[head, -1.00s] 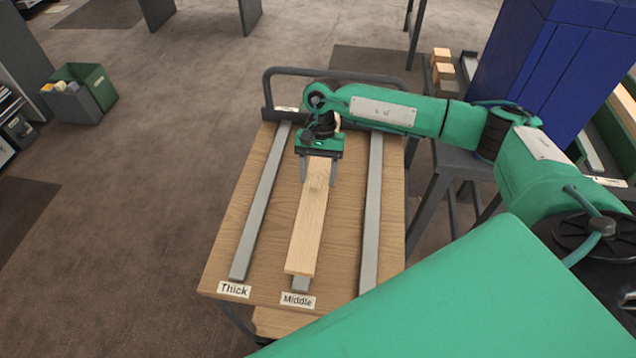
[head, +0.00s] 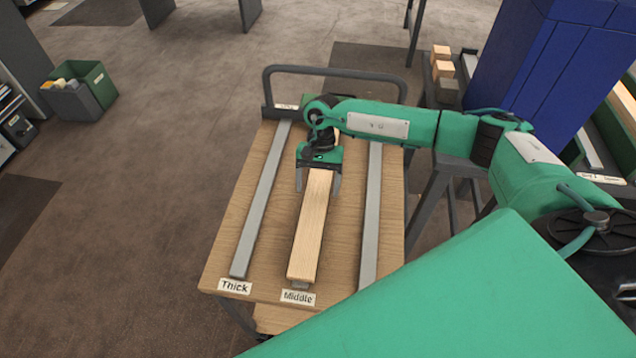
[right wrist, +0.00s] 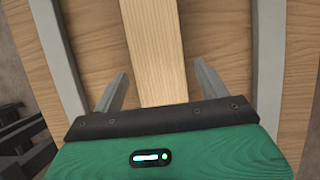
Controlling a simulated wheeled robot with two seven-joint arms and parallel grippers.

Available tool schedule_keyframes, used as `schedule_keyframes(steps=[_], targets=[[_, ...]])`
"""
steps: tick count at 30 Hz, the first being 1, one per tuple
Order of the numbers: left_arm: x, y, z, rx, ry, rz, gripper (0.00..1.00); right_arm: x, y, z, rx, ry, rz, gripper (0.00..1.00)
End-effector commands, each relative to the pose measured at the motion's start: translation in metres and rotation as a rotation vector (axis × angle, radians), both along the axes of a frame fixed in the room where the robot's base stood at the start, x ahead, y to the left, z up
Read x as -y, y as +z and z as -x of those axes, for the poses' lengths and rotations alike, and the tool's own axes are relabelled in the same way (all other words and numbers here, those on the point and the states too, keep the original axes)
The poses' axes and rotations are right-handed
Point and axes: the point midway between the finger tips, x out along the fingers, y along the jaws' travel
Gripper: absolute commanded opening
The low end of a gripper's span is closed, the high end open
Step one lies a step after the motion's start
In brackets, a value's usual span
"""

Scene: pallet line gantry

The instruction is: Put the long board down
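The long board (head: 312,225) is pale wood and lies lengthwise along the middle grey rail of the wooden table (head: 345,225). Its near end is just behind the "Middle" label (head: 298,297), with a short bit of rail showing beyond it. My right gripper (head: 318,184) is over the board's far part, fingers pointing down on either side. In the right wrist view the board (right wrist: 155,50) runs between the fingers (right wrist: 160,88) with a gap on each side, so the gripper is open. The board's far end is hidden under the gripper. My left gripper is not in view.
Grey rails run on the left (head: 262,205) and right (head: 371,215) of the board, both bare. The "Thick" label (head: 234,286) marks the left one. A dark handle bar (head: 335,70) rises at the table's far edge. A blue cabinet (head: 540,70) stands at right.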

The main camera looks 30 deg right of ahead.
Motion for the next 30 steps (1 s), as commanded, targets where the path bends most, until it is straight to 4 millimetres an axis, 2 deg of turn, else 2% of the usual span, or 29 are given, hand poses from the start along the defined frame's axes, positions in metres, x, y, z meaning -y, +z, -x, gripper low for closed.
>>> schedule_keyframes(steps=[9, 11, 17, 24, 30], targets=[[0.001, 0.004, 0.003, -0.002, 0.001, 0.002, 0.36, 0.000, 0.004, 0.000, 0.000, 0.000, 0.000, 0.76], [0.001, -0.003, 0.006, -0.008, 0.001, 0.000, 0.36, 0.002, 0.008, -0.004, 0.004, -0.001, 0.000, 0.76], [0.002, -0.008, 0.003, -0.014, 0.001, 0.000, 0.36, 0.012, 0.045, -0.016, 0.006, -0.001, 0.001, 0.76], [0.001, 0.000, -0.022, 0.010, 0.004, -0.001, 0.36, 0.022, 0.090, -0.031, 0.004, -0.001, 0.000, 0.76], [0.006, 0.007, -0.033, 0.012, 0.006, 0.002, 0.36, 0.027, 0.110, -0.036, 0.001, 0.000, 0.000, 0.76]])
